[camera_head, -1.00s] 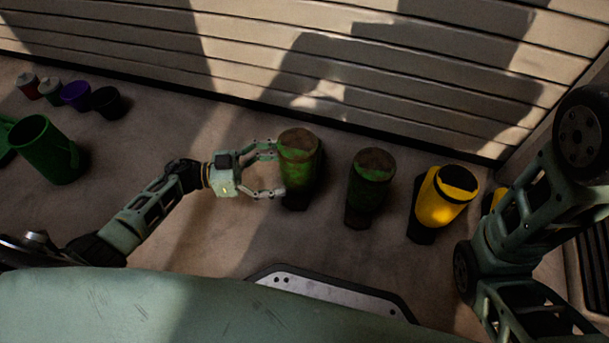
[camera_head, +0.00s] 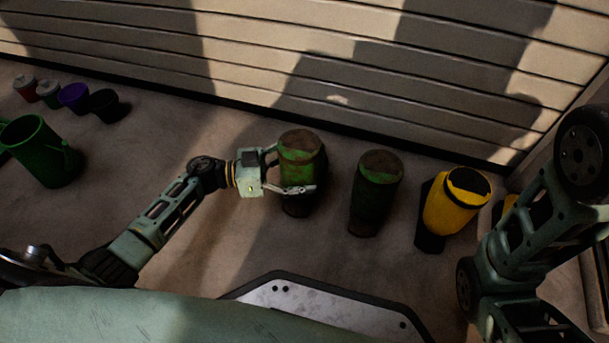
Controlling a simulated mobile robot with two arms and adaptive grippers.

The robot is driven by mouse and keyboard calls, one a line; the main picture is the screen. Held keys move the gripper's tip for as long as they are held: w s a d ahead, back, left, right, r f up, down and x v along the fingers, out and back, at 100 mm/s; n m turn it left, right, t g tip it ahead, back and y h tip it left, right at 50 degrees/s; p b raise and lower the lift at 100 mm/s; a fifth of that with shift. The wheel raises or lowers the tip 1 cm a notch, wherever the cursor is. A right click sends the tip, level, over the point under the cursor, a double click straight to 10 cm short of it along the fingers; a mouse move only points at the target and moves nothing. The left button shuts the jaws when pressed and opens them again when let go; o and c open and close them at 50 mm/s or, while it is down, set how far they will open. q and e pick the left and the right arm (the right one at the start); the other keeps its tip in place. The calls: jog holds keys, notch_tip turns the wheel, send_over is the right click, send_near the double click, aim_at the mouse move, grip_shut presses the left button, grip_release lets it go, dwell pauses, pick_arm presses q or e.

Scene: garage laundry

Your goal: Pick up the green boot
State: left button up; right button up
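Two green boots stand upright on the floor near the wall. The left green boot (camera_head: 301,152) has a brownish top, and my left gripper (camera_head: 296,170) is at it, with one finger in front of the shaft and the other mostly hidden behind it. I cannot tell whether the fingers press on the boot. The second green boot (camera_head: 375,190) stands just to the right, apart from the gripper. My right arm shows at the right edge; its gripper is not in view.
A yellow boot (camera_head: 455,205) stands right of the green boots, close to my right arm. A large green bucket (camera_head: 38,152) and several small pots, one purple (camera_head: 74,97), stand at the left. A slatted wall (camera_head: 300,60) closes off the back.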

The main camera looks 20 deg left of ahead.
pick_arm(q)
grip_shut()
dwell(0.6)
jog(key=shift+r, duration=0.2)
